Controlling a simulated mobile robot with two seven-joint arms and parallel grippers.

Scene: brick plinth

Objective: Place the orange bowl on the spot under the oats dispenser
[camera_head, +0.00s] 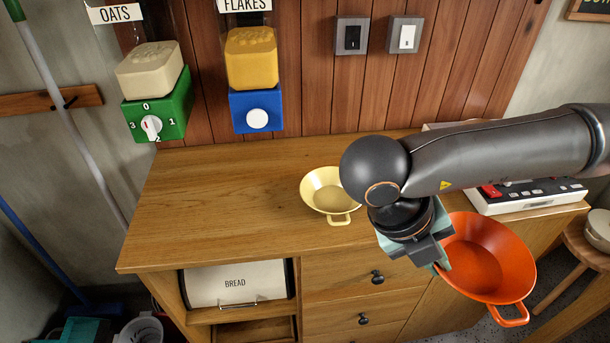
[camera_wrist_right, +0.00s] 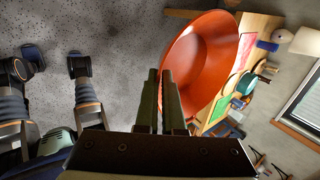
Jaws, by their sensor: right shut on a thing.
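The orange bowl (camera_head: 478,262) is at the right front of the counter in the head view, past its front edge. My right gripper (camera_head: 437,262) is shut on the bowl's left side and holds it in the air. In the right wrist view the orange bowl (camera_wrist_right: 203,62) sits beyond the fingers of my right gripper (camera_wrist_right: 164,85). The oats dispenser (camera_head: 155,105), with a cream block, green box and white knob, hangs on the wall at the left. The counter (camera_head: 190,205) below it is bare. My left gripper is not in view.
A yellow bowl (camera_head: 328,192) stands mid-counter, partly behind my right arm. The blue flakes dispenser (camera_head: 256,105) hangs right of the oats one. A white device with a red switch (camera_head: 525,193) is at the counter's right end. A stool (camera_head: 590,240) stands at the far right.

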